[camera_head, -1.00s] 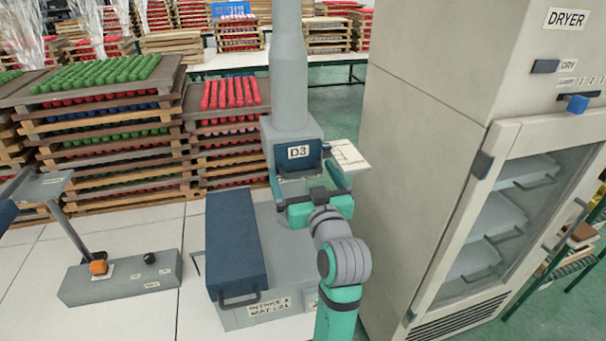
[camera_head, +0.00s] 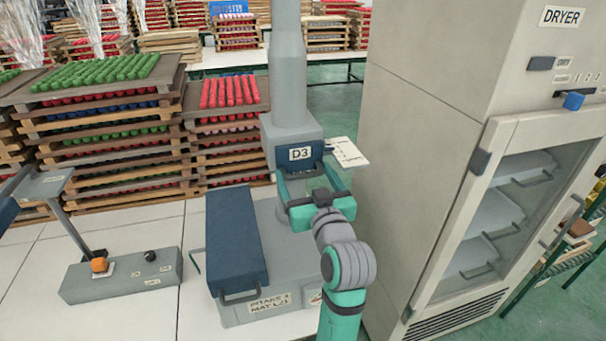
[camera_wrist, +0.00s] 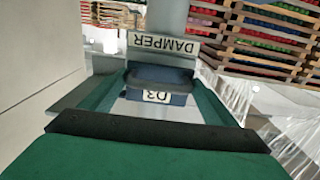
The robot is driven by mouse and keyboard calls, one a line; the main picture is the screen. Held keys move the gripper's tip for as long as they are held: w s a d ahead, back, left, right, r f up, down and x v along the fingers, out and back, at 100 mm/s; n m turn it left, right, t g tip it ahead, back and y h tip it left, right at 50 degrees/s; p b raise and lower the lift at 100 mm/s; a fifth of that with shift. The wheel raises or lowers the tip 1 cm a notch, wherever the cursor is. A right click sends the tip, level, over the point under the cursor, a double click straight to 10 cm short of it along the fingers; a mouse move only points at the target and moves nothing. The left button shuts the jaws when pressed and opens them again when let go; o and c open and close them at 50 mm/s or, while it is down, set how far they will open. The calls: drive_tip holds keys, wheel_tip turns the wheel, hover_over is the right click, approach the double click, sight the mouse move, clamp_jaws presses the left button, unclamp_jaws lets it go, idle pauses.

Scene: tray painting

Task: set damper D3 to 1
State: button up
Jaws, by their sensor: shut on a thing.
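Damper D3 is on the grey duct box, with its white D3 label (camera_head: 300,153) facing me. Its dark blue handle (camera_head: 313,160) is between the green fingers of my gripper (camera_head: 308,172), one finger at each side. In the wrist view the blue handle (camera_wrist: 160,78) spans between the fingertips, and my gripper (camera_wrist: 162,84) is shut on it. The D3 label (camera_wrist: 157,97) is upside down there, and a DAMPER sign (camera_wrist: 163,42) shows beyond it. A white marked plate (camera_head: 347,152) sticks out right of the duct; its marks are too small to read.
The tall dryer (camera_head: 425,130) stands close on the right. A blue lid (camera_head: 235,240) lies on the grey intake cabinet in front. A grey control box (camera_head: 122,276) with knobs is at the left. Stacked paint trays (camera_head: 105,130) fill the back left.

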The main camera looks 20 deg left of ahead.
drive_tip(key=o, duration=1.5)
drive_tip(key=v, duration=1.1)
drive_tip(key=shift+w, duration=0.1)
